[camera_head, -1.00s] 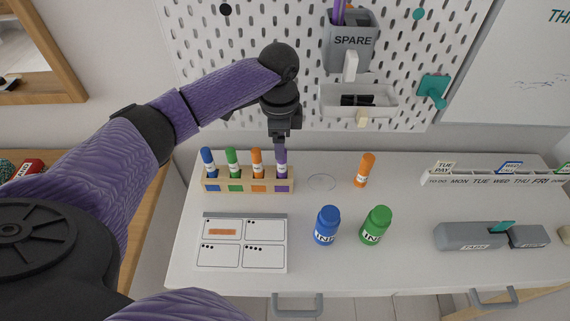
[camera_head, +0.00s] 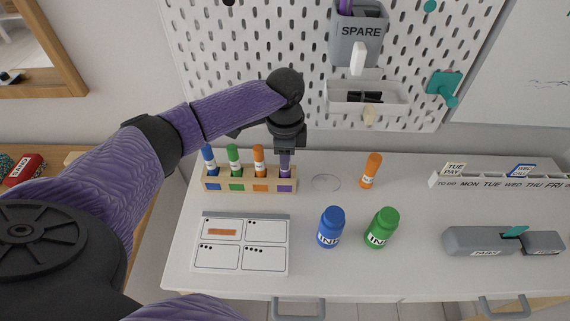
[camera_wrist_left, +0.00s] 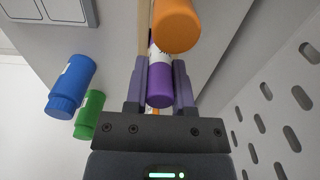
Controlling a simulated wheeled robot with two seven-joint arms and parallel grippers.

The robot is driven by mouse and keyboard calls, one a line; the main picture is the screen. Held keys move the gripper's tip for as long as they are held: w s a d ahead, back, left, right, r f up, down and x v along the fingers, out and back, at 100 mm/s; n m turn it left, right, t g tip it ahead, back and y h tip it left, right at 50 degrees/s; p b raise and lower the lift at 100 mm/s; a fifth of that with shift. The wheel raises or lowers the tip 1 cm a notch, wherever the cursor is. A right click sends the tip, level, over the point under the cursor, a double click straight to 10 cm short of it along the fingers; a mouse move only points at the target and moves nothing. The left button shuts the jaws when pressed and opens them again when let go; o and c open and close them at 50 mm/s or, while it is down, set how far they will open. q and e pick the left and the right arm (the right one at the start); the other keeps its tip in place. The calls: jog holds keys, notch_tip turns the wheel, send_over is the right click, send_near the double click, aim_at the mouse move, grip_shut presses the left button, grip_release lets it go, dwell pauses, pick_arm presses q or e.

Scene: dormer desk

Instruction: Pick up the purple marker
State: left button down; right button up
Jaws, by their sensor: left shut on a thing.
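The purple marker (camera_head: 285,166) stands upright in the right-hand slot of a wooden marker rack (camera_head: 211,187) on the desk. My left gripper (camera_head: 285,152) comes down from above and is shut on the purple marker's upper part. In the left wrist view the purple marker (camera_wrist_left: 160,82) lies between the two fingers of the left gripper (camera_wrist_left: 160,85). The marker's lower end is hidden in the rack in the head view. My right gripper is not in view.
Blue, green and orange markers (camera_head: 259,158) stand in the same rack, the orange one close by. The pegboard (camera_head: 250,50) rises behind.

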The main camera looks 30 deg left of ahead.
pick_arm(q)
notch_tip(320, 180, up, 10)
jog(key=p, duration=0.3)
jog(key=shift+r+p, duration=0.1)
jog(key=shift+p, duration=0.2)
